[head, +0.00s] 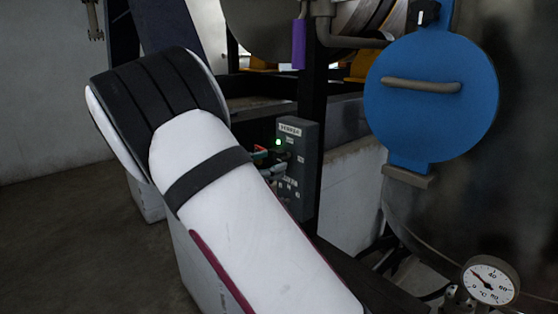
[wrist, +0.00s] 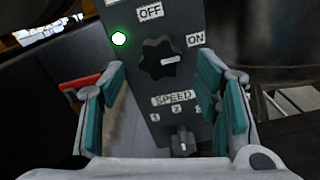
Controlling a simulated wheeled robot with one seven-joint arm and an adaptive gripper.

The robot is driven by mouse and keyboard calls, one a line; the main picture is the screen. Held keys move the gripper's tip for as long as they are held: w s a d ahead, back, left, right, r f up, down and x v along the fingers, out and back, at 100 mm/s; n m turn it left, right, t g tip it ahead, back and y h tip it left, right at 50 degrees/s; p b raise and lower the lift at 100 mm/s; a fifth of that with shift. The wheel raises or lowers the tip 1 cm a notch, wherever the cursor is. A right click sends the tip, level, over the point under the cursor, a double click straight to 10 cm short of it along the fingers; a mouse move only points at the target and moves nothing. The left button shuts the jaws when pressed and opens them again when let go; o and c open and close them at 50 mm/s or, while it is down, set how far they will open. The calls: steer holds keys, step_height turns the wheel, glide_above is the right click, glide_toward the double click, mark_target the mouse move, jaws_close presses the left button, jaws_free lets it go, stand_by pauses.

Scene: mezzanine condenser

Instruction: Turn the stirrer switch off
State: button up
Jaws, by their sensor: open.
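The stirrer switch is a dark lobed knob (wrist: 158,58) on a grey control box (head: 298,160). In the wrist view its white mark points right, towards the ON label (wrist: 196,40). The OFF label (wrist: 150,12) is above the knob. A green lamp (wrist: 119,39) is lit to its left and also shows in the head view (head: 278,142). My gripper (wrist: 161,80) is open, its teal-padded fingers on either side of the knob's line, with nothing between them. In the head view my gripper (head: 268,163) is at the box front, partly hidden by my arm; contact with the knob cannot be told.
A smaller speed knob (wrist: 183,142) sits below the SPEED label (wrist: 173,98), low between my fingers. A red-handled item (wrist: 78,83) is left of the box. A blue round cover (head: 430,95) and a dial gauge (head: 490,281) are on the right.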

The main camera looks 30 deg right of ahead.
mark_target(277, 160)
steer(key=shift+w+d, duration=0.2)
steer(key=shift+d, duration=0.75)
steer(key=shift+w+d, duration=0.2)
steer(key=shift+d, duration=0.75)
steer(key=shift+c, duration=0.6)
steer(key=c, duration=1)
